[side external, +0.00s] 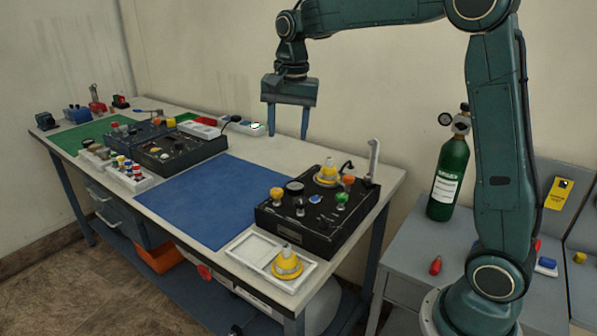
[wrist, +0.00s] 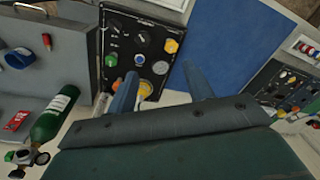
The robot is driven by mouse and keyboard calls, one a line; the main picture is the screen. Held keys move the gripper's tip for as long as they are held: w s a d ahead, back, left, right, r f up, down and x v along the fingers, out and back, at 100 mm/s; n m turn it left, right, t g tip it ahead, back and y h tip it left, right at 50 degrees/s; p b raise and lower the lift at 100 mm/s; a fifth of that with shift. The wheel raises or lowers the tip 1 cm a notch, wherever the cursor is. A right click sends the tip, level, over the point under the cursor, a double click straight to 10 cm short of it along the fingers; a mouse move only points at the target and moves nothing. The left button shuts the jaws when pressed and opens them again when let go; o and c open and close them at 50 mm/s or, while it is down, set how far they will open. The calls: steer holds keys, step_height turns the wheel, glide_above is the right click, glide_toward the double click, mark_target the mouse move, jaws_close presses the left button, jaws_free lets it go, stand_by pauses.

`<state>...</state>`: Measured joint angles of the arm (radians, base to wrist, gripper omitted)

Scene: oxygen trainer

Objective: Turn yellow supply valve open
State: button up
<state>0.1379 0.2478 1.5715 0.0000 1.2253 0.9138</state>
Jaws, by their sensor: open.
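The black trainer panel (side external: 318,225) sits at the near right end of the bench and also shows in the wrist view (wrist: 120,42). A yellow knob (side external: 277,196) stands at its left side, likely the supply valve; in the wrist view a yellow-orange knob (wrist: 171,46) appears on the panel's right side. The yellow knob's turned position is too small to read. My gripper (side external: 287,136) is open and empty, pointing down, well above the bench and behind the panel. In the wrist view the open fingers (wrist: 161,72) lie below the knob in the picture, apart from it.
The panel also bears a green knob (side external: 341,198), an orange knob (side external: 348,180) and a yellow cone-shaped piece (side external: 326,175). A white tray (side external: 246,252) holds another yellow piece. A blue mat (side external: 210,200) is bare. A green cylinder (side external: 449,178) stands at the right.

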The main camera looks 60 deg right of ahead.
mark_target(277, 189)
steer(key=w+d+f+m+g, duration=0.1)
steer(key=w+d+f+m, duration=0.1)
steer(key=w+f+m, duration=0.1)
steer(key=w+f, duration=0.1)
steer(key=w, duration=0.1)
steer(key=shift+w+d+f, duration=0.25)
steer(key=shift+w+f, duration=0.05)
steer(key=shift+w, duration=0.05)
steer(key=shift+f, duration=6.85)
steer(key=shift+c, duration=0.4)
steer(key=c, duration=0.9)
